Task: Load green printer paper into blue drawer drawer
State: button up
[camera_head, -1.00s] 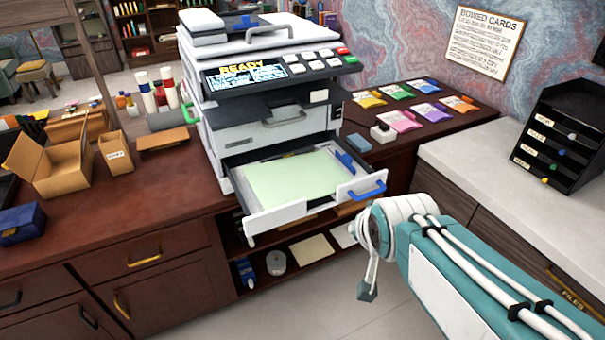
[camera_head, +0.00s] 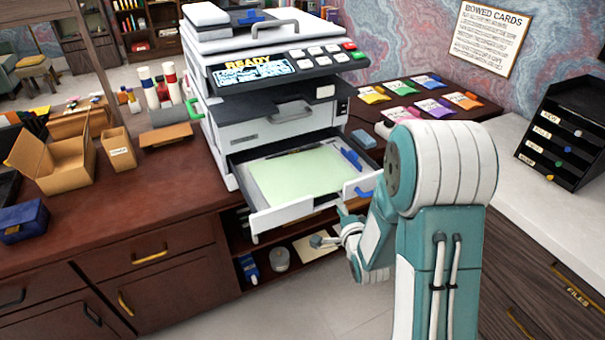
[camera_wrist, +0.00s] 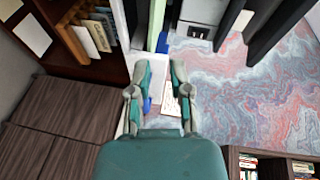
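The green printer paper (camera_head: 298,172) lies flat inside the pulled-out white drawer (camera_head: 290,214) of the printer (camera_head: 275,125). The drawer has a blue handle (camera_head: 362,187) at the right of its front; a blue part also shows between my fingers in the wrist view (camera_wrist: 147,105). My gripper (camera_head: 331,225) is just in front of and below the drawer front, left of the handle. In the wrist view my gripper (camera_wrist: 161,66) has its fingers apart, with the drawer's white edge beside the left finger. I cannot tell whether it touches. My arm hides part of the counter.
A shelf under the printer holds a roll (camera_head: 278,259) and paper sheets. Colored packets (camera_head: 420,95) lie right of the printer, and a black tray stack (camera_head: 565,130) stands on the white counter (camera_head: 530,215). Open cardboard boxes (camera_head: 65,160) are at left.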

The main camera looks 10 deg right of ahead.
aim_at(329, 190)
jog(key=w+f, duration=0.1)
jog(key=w, duration=0.2)
jog(key=w+f+m+t, duration=0.1)
jog(key=w, duration=0.2)
jog(key=w+a+m, duration=0.1)
jog(key=w, duration=0.3)
jog(key=shift+f+t, duration=0.3)
jog(key=shift+f, duration=0.1)
grip_shut()
